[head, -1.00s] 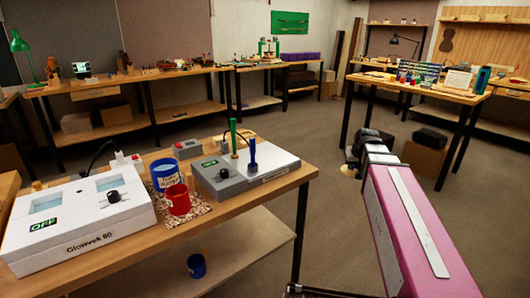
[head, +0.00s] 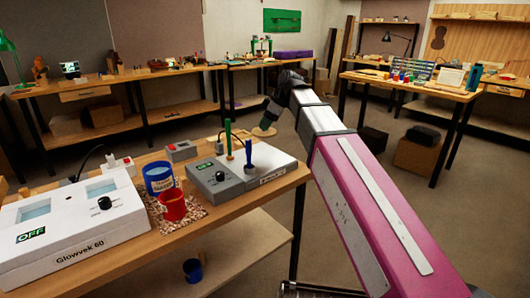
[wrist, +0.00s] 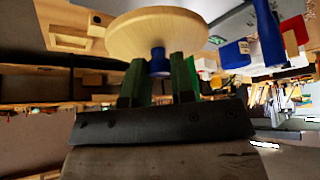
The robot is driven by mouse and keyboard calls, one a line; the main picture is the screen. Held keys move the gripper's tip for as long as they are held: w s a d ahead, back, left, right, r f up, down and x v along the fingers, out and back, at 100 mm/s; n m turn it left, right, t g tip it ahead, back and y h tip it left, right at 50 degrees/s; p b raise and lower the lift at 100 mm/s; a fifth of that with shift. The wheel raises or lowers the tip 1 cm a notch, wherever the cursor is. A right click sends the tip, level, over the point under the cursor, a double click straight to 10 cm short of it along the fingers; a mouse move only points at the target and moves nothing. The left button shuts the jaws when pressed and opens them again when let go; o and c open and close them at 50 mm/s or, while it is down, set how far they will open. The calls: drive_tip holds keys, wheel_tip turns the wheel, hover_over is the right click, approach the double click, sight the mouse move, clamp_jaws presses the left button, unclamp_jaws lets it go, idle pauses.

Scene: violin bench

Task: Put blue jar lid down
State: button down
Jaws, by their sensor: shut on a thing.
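My gripper (head: 272,116) is shut on the blue jar lid (head: 262,132), a round pale wooden disc with a blue knob. In the wrist view the green fingers (wrist: 158,78) are on either side of the blue knob (wrist: 159,62), and the disc (wrist: 150,35) lies beyond them. The lid is in the air by the far right corner of the near bench (head: 255,208), apart from its top as far as I can see. A blue labelled pot (head: 158,178) stands on that bench; I cannot tell whether the lid belongs to it.
A red mug (head: 172,206) stands by the blue pot. A grey box (head: 215,182) with upright green (head: 228,140) and blue (head: 248,152) tools is close to the lid. A white Glowvek box (head: 70,225) fills the bench's left. Another blue mug (head: 193,270) is on the lower shelf.

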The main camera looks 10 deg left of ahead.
drive_tip(key=shift+f, duration=4.65)
drive_tip(key=c, duration=1)
unclamp_jaws()
drive_tip(key=shift+f, duration=0.1)
drive_tip(key=shift+o, duration=0.2)
drive_tip(key=v, duration=1.2)
drive_tip(key=shift+d, duration=0.15)
